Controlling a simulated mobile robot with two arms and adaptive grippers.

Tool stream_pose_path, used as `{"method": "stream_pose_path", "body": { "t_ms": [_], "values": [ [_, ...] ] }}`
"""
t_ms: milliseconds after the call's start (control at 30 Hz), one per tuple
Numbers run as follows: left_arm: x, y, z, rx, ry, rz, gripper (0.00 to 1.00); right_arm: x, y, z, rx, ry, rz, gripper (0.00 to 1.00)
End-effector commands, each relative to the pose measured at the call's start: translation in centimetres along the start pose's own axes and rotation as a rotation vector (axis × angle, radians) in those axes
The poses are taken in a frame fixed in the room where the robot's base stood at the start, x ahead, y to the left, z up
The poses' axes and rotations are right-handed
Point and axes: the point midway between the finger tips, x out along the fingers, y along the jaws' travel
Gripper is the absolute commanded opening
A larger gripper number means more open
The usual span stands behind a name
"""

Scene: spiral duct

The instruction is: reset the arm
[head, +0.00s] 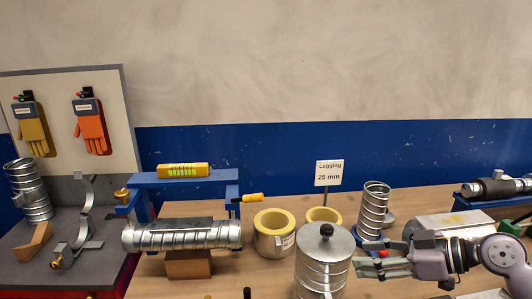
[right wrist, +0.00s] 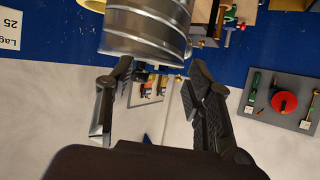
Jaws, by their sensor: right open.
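My right gripper (head: 362,263) reaches in from the right edge in the head view, low over the bench. Its fingers are spread and empty, just right of a lidded metal canister (head: 323,268). In the right wrist view my right gripper (right wrist: 155,72) also shows open. A ribbed metal cylinder (right wrist: 147,30) lies ahead of its fingertips with nothing between the fingers; whether they touch it I cannot tell. My left arm and gripper are not in view.
A spiral duct piece (head: 374,205) stands behind my right gripper. Yellow-lined rings (head: 273,240) and a "Lagging 25 mm" sign (head: 329,173) are left of it. A horizontal spiral duct (head: 185,236) lies under a blue frame (head: 185,180). A glove board (head: 70,110) stands far left.

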Motion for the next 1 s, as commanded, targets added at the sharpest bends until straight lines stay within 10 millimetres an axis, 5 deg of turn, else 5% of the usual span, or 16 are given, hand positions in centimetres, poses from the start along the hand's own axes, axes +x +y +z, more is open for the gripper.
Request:
{"method": "stream_pose_path", "body": {
  "t_ms": [200,400,600,1000],
  "values": [
    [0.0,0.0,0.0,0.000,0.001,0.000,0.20,6.0,-6.8,11.2,0.070,-0.220,-0.015,0.48],
    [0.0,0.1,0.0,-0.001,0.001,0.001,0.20,8.3,-13.6,20.1,0.191,-0.437,0.103,0.48],
    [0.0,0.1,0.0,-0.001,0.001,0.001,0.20,6.9,-17.5,24.7,0.330,-0.586,0.276,0.48],
    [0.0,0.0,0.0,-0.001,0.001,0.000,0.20,1.7,-21.8,28.8,0.578,-0.772,0.572,0.48]
  ]
}}
